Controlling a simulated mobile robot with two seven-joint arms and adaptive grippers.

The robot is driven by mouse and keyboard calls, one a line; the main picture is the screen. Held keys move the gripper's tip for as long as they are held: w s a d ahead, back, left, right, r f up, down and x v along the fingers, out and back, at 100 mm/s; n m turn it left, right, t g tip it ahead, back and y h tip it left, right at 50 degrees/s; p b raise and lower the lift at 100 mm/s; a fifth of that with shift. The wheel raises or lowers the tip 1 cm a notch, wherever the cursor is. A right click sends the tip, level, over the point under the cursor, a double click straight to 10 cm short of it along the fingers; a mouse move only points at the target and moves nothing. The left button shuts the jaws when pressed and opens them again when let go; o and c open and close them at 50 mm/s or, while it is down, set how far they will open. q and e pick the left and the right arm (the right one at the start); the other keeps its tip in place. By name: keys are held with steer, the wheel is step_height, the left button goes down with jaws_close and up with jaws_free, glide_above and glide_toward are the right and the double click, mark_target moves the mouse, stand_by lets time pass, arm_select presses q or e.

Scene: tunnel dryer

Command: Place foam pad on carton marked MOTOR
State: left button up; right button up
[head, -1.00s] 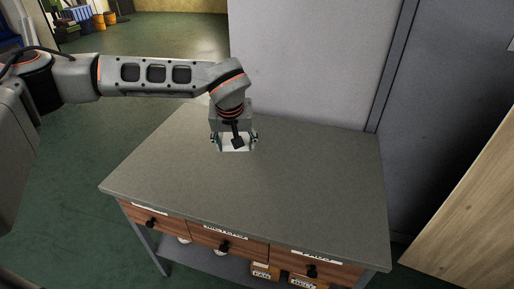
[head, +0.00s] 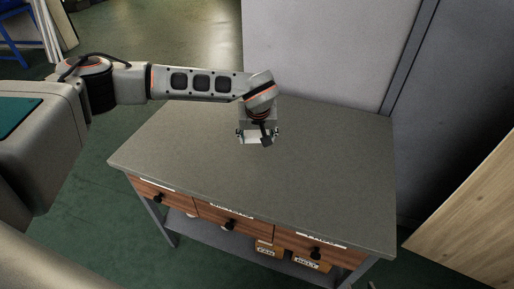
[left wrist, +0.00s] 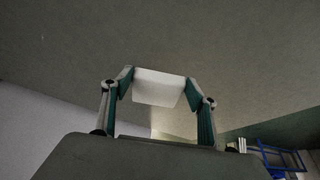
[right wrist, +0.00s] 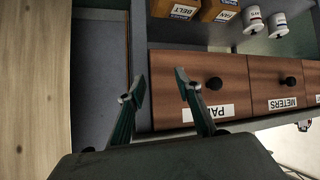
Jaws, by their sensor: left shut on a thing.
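A white foam pad (head: 251,140) is held between the fingers of my left gripper (head: 257,135), above the back part of the grey worktop. The left wrist view shows the pad (left wrist: 158,87) pinched between both fingertips, with worktop beyond it. My right gripper (right wrist: 160,92) shows only in the right wrist view; its fingers are apart with nothing between them. It faces the bench's drawers and lower shelf. Cartons marked FAN (right wrist: 220,10) and BELT (right wrist: 176,10) stand on that shelf. No label reading MOTOR is legible in any view.
The worktop (head: 270,185) is bare. Below it are wooden drawers (head: 225,222) with dark knobs, and a shelf with cartons and white spools (right wrist: 277,25). A pale wall (head: 325,50) stands behind, and a wooden panel (head: 470,200) at the right.

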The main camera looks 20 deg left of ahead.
mark_target(257, 153)
arm_select(q)
steer(key=shift+f, duration=2.65)
steer(key=o, duration=0.8)
steer(key=shift+f, duration=0.15)
